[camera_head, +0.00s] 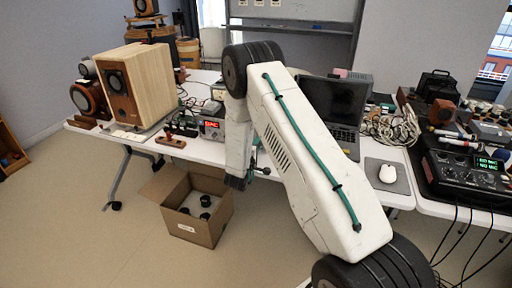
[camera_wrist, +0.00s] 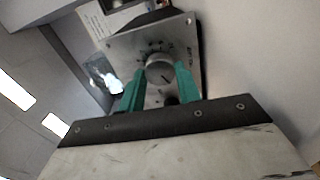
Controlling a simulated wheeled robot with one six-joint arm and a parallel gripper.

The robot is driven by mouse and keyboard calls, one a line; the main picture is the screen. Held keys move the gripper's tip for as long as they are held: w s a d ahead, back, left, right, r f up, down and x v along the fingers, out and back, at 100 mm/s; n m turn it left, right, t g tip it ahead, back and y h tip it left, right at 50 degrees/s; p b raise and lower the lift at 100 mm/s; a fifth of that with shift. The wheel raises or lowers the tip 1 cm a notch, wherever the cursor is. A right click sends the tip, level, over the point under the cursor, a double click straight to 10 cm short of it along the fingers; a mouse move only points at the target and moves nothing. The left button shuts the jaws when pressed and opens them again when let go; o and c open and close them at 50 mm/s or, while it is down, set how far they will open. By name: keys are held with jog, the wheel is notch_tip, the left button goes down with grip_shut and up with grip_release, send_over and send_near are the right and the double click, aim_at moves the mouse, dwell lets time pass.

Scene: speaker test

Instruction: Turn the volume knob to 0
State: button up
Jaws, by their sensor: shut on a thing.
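The volume knob (camera_wrist: 157,66) is a round grey metal knob with tick marks around it, on a grey metal panel (camera_wrist: 124,48) with corner screws. In the wrist view my gripper (camera_wrist: 160,74) has its two green fingers on either side of the knob and is shut on it. A dark line shows on the knob's face, but the scale numbers are too small to read. A second round dark part (camera_wrist: 172,100) sits below the knob, partly between the fingers. In the head view my arm hides the knob and the fingers.
A box with a red display (camera_head: 211,129) stands on the white table left of my arm. A wooden speaker (camera_head: 137,86) stands farther left. An open carton (camera_head: 187,231) is on the floor.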

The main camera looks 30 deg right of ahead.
jog(key=shift+s+d+f+n, duration=0.1)
jog(key=shift+n, duration=0.7)
jog(key=shift+s+d+f+n, duration=0.1)
jog(key=shift+n, duration=0.7)
jog(key=o, duration=1)
jog(key=shift+r, duration=0.1)
jog(key=shift+c, duration=0.2)
jog(key=shift+w+a, duration=0.1)
jog(key=shift+a, duration=0.1)
jog(key=shift+s+a, duration=0.25)
jog(key=v, duration=0.7)
